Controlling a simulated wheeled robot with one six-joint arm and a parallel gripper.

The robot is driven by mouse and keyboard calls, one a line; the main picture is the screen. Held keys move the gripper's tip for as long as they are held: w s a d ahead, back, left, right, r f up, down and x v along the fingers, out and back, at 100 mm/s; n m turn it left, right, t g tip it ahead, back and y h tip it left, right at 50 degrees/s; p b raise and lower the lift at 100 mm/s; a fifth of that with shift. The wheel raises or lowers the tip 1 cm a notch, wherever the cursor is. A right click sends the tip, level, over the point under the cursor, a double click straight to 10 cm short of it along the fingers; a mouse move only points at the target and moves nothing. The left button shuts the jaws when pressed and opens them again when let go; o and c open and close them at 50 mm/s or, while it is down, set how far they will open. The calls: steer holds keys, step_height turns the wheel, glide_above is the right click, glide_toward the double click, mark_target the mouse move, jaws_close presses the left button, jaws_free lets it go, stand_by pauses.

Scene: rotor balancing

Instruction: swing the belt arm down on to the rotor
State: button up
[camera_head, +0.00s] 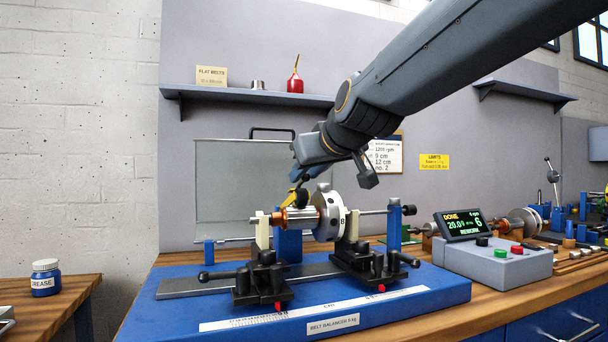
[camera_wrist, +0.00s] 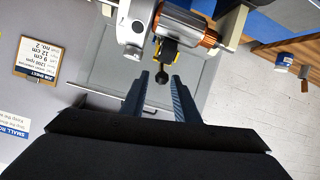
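The rotor (camera_head: 330,216) is a silver disc with a copper-coloured winding on a shaft, lying level across the two cream supports of the blue balancer (camera_head: 420,302). In the wrist view the rotor (camera_wrist: 137,20) is at the top. A short yellow lever with a black ball knob (camera_wrist: 162,78), seemingly the belt arm, stands at the rotor; its yellow part (camera_head: 292,197) shows in the head view. My gripper (camera_wrist: 159,80) is open, pointing at the lever. The knob appears between the fingertips, with gaps on both sides. Contact between the belt and rotor cannot be made out.
A clear guard panel (camera_head: 232,182) with a black handle stands behind the rotor. Black clamps (camera_head: 262,282) with levers sit in front. A control box (camera_head: 497,266) with a display reading DONE and REWORK is at the right. A grease jar (camera_head: 46,278) stands on the left bench.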

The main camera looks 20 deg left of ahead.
steer(key=v, duration=0.6)
steer(key=shift+s+r, duration=0.15)
